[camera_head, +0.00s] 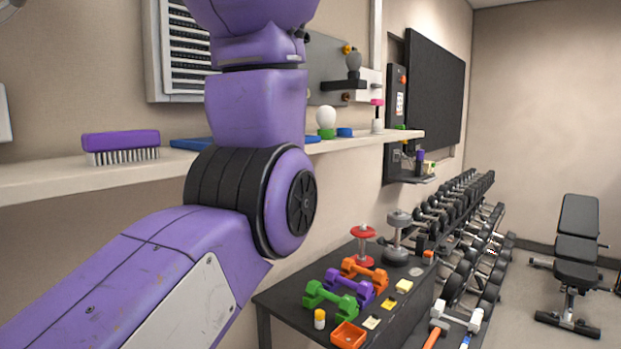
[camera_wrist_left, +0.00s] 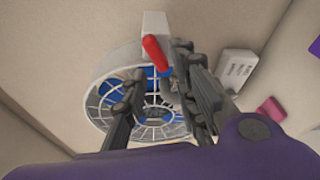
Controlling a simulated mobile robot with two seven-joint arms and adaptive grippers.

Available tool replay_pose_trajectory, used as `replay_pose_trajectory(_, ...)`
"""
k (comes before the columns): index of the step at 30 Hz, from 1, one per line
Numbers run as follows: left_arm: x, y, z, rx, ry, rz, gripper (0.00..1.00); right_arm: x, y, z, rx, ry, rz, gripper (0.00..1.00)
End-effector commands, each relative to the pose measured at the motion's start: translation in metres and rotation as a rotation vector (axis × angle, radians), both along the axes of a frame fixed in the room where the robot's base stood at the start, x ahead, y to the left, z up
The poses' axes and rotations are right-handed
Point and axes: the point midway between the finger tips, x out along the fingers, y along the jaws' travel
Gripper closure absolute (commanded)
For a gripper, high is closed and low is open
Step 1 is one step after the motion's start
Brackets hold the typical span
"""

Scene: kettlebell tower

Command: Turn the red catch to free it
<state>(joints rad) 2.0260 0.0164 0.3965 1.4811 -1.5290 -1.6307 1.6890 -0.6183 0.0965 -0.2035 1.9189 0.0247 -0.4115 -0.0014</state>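The red catch (camera_wrist_left: 155,52) shows in the left wrist view as a short, slanted red handle at the foot of a white bracket (camera_wrist_left: 155,24), by the rim of a round caged fan (camera_wrist_left: 93,99) with blue parts. My left gripper (camera_wrist_left: 159,66) is open, with its two dark fingers apart in front of the fan. The catch lies between the fingertips in the picture, nearer the right-hand finger. I cannot tell if they touch. In the head view my left arm fills the left and middle, and its gripper is out of frame. My right gripper is in neither view.
A wall shelf (camera_head: 60,182) runs behind my arm with a purple brush (camera_head: 120,145) on it. A dark table (camera_head: 283,294) below holds several small coloured dumbbells. A dumbbell rack (camera_head: 465,270) and a bench (camera_head: 577,248) stand at the right. A white box (camera_wrist_left: 238,68) is beside the fan.

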Motion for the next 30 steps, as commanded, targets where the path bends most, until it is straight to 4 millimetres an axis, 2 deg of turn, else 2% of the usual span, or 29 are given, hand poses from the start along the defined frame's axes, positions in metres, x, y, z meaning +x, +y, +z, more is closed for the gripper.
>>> replay_pose_trajectory(3, -0.001, 0.0, 0.002, -0.114, -0.131, 0.0, 0.73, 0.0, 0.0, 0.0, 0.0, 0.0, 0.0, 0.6)
replay_pose_trajectory(6, 0.0, 0.0, 0.001, -0.156, -0.183, 0.0, 0.73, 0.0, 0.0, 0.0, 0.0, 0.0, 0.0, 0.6)
replay_pose_trajectory(14, 0.001, 0.001, 0.001, -0.153, -0.18, 0.0, 0.73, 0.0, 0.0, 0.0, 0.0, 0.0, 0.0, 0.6)
replay_pose_trajectory(30, 0.016, 0.019, 0.001, -0.153, -0.179, 0.0, 0.73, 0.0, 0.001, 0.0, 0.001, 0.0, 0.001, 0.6)
